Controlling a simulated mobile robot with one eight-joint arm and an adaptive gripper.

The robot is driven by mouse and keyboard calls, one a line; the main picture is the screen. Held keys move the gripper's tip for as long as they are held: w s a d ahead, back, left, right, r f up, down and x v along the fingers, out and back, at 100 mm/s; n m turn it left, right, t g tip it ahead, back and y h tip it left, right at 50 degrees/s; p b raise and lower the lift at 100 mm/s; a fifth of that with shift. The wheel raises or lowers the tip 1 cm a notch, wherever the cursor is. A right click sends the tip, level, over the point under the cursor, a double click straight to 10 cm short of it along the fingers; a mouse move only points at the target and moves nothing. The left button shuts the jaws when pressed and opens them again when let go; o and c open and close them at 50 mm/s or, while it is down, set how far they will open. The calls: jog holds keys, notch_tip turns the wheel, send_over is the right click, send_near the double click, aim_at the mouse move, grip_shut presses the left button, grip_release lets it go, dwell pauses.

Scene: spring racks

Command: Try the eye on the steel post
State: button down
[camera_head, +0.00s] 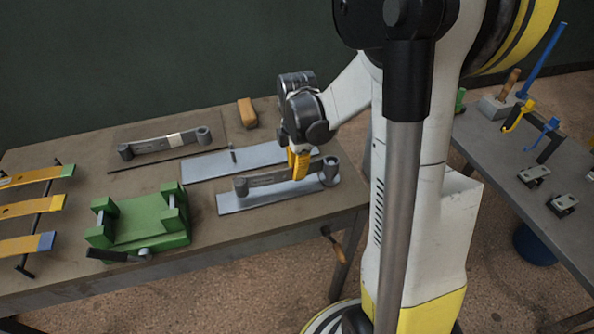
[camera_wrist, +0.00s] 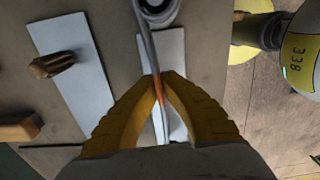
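A grey leaf spring (camera_head: 262,180) with a round eye at each end is in my gripper, over the near pale plate (camera_head: 228,205). I cannot tell whether it touches the plate. My gripper (camera_head: 299,174) has yellow fingers closed on the spring's middle. In the wrist view the fingertips (camera_wrist: 160,82) pinch the strip (camera_wrist: 147,48), and one eye (camera_wrist: 157,8) shows at the top. The steel post (camera_head: 232,153) stands upright on the far pale plate (camera_head: 205,168), left of and behind my gripper; it also shows in the wrist view (camera_wrist: 52,64). No eye is on it.
A second grey spring (camera_head: 152,145) with a pale band lies at the back left. A wooden block (camera_head: 247,113) is behind the plates. A green vise (camera_head: 140,222) stands front left, beside a rack of coloured springs (camera_head: 32,207). Another bench (camera_head: 500,165) is right.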

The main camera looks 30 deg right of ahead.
jog(key=shift+f+b, duration=0.8)
jog(key=shift+f, duration=0.25)
jog(key=c, duration=1.5)
grip_release()
jog(key=shift+c, duration=0.2)
notch_tip(320, 180, up, 12)
jog(key=shift+r, duration=0.1)
